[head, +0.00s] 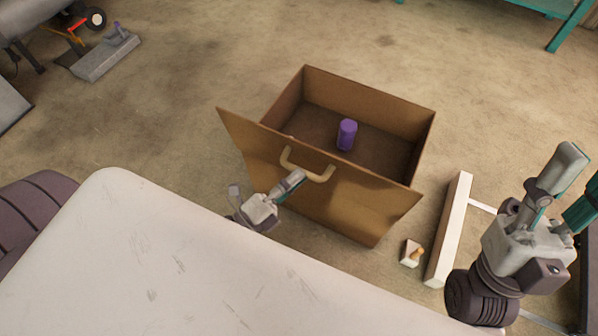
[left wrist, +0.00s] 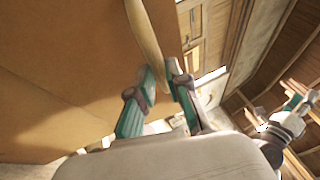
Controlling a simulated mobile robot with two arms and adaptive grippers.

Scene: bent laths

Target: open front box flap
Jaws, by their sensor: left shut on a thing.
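The brown box (head: 390,105) stands on the floor with its top open. Its front flap (head: 340,212), a wide panel with a tan curved handle (head: 322,177), stands steeply along the front side. In the left wrist view the handle (left wrist: 147,40) runs down to the fingertips of the left gripper (left wrist: 163,80), with the flap (left wrist: 70,60) behind. My right gripper (head: 572,185) is at the right, away from the box, its fingers apart and empty.
A purple cylinder (head: 347,134) stands inside the box. A pale beam (head: 448,230) and a small white block (head: 410,254) lie on the floor right of the flap. A grey tool-like object (head: 105,55) lies at the upper left. Floor left of the box is clear.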

